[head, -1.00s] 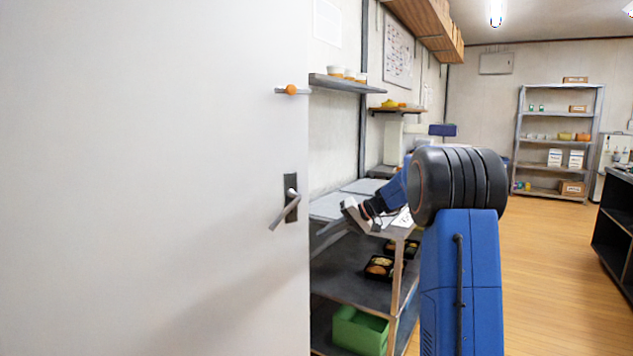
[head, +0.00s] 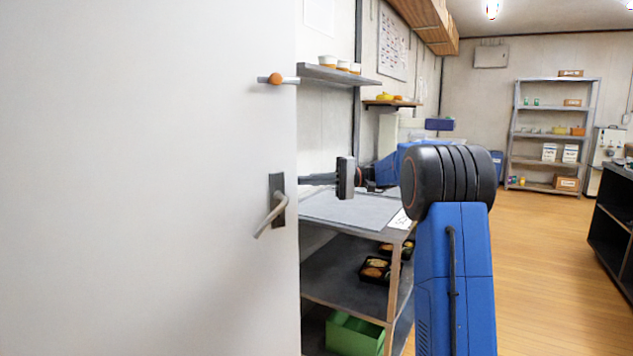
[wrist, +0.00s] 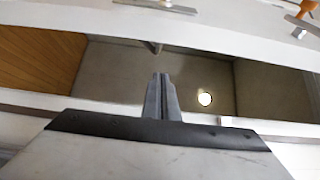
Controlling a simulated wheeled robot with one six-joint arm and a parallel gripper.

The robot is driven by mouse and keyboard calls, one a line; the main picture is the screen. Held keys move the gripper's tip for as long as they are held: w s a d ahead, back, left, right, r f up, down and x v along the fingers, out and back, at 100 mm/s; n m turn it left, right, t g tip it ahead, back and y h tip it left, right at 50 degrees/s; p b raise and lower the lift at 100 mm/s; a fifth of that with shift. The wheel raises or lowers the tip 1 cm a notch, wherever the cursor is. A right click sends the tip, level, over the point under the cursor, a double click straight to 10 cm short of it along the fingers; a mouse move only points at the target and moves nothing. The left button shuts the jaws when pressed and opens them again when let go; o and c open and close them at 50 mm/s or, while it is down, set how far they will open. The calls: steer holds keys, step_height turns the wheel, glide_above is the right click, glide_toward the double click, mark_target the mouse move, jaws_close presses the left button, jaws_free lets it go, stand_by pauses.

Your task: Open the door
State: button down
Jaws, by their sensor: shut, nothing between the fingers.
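The door (head: 140,180) is a white panel filling the left of the head view, standing ajar with the room visible past its edge. Its lever handle (head: 270,215) sits on a dark plate near that edge and tilts down to the left. A latch bar with an orange knob (head: 276,79) is higher up. My gripper (head: 306,179) points left at the door's edge, above the handle's height, its tips at or behind the edge. In the wrist view my gripper (wrist: 163,80) has its fingers together, with nothing between them. An orange knob (wrist: 306,8) shows at the top right there.
A metal shelf unit (head: 350,212) stands just past the door, with food trays (head: 376,270) and a green crate (head: 353,334) on its lower levels. A wall shelf (head: 335,75) holds small cups. Open wooden floor (head: 535,270) lies to the right.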

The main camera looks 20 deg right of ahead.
steer(key=shift+s+a, duration=0.8)
steer(key=shift+a, duration=0.35)
steer(key=shift+s+a, duration=0.8)
steer(key=shift+a, duration=0.3)
